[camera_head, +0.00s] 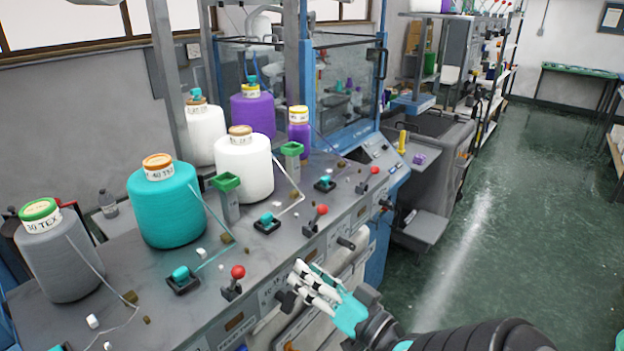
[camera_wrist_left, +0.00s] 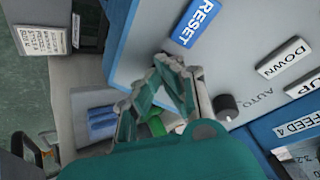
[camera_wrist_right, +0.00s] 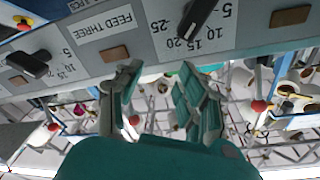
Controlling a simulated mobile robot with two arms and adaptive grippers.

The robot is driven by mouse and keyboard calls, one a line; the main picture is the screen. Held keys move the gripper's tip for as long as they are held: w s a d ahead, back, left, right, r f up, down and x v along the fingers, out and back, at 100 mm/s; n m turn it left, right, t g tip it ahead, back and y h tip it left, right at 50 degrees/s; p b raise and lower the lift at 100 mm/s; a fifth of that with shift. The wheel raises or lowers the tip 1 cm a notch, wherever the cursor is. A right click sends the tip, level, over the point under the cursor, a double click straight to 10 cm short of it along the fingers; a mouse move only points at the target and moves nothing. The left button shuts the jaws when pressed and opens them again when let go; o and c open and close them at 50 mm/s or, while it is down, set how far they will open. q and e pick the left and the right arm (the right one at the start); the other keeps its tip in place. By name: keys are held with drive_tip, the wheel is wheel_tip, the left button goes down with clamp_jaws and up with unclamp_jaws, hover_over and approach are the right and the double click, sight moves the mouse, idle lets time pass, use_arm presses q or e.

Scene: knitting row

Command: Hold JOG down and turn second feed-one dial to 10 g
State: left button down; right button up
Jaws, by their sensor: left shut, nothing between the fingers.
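In the left wrist view my left gripper (camera_wrist_left: 172,68) is shut with its fingertips against or just above a pale control panel (camera_wrist_left: 150,48). A blue RESET label (camera_wrist_left: 196,22) is beside the tips. No JOG lettering is readable. In the right wrist view my right gripper (camera_wrist_right: 160,82) is open and empty below a dark dial (camera_wrist_right: 197,18) marked 5, 10, 15, 20. Another dark dial (camera_wrist_right: 28,64) is at the left, beyond a FEED THREE label (camera_wrist_right: 105,20). In the head view my right gripper (camera_head: 318,283) is beside a dark dial (camera_head: 286,299). I cannot tell which dial is second feed-one.
Yarn cones, including a teal one (camera_head: 166,210), stand on the grey machine top. Red-knobbed levers (camera_head: 237,273) rise along its front edge. A black knob (camera_wrist_left: 225,107) and DOWN label (camera_wrist_left: 283,57) are on the left panel. The green floor at right is open.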

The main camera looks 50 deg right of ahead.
use_arm(q)
drive_tip(key=p+v, duration=0.2)
drive_tip(key=p, duration=0.1)
drive_tip(key=d+p+v, duration=0.1)
drive_tip(key=p+v, duration=0.2)
drive_tip(key=shift+s+r, duration=0.25)
drive_tip(key=shift+r, duration=0.1)
